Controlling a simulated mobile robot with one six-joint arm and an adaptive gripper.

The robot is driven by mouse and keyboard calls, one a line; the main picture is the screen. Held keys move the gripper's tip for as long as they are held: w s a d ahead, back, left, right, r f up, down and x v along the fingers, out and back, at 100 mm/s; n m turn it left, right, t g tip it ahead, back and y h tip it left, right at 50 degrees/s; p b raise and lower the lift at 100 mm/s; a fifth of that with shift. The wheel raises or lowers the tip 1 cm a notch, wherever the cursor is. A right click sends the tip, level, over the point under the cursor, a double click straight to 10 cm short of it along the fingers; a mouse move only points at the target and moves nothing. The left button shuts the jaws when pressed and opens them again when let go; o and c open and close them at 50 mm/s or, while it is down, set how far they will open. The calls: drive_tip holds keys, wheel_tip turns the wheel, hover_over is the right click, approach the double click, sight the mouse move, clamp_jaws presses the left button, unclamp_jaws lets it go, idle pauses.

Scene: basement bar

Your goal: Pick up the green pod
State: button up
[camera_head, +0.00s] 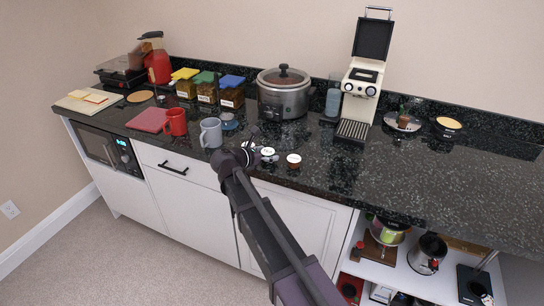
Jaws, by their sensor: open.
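A small pod with a pale, greenish lid (268,152) stands on the dark counter (420,180) near its front edge, and looks like the green pod. A second small pod, brown with a light lid (293,159), stands just to its right. My gripper (254,135) is over the counter's front part, just left of the greenish pod and apart from the brown one. It is open and I see nothing held in it. My wrist hides the fingers in part, and the exact gap to the greenish pod is unclear.
A grey mug (211,133) and a red mug (175,122) stand left of my gripper. A slow cooker (283,95) is behind, and a cream coffee machine (362,80) stands behind to the right. The counter's right front is clear.

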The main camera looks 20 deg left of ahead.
sight(268, 151)
drive_tip(key=c, duration=0.6)
drive_tip(key=shift+o, duration=0.2)
drive_tip(key=shift+r, duration=0.25)
wheel_tip(268, 151, up, 2)
drive_tip(key=p, duration=0.2)
drive_tip(key=shift+p, duration=0.3)
drive_tip(key=shift+r+p, duration=0.85)
drive_tip(key=shift+r, duration=0.05)
drive_tip(key=s+a, duration=0.1)
drive_tip(key=s, duration=1.5)
drive_tip(key=shift+a+r+p, duration=0.2)
drive_tip(key=shift+r+p, duration=0.15)
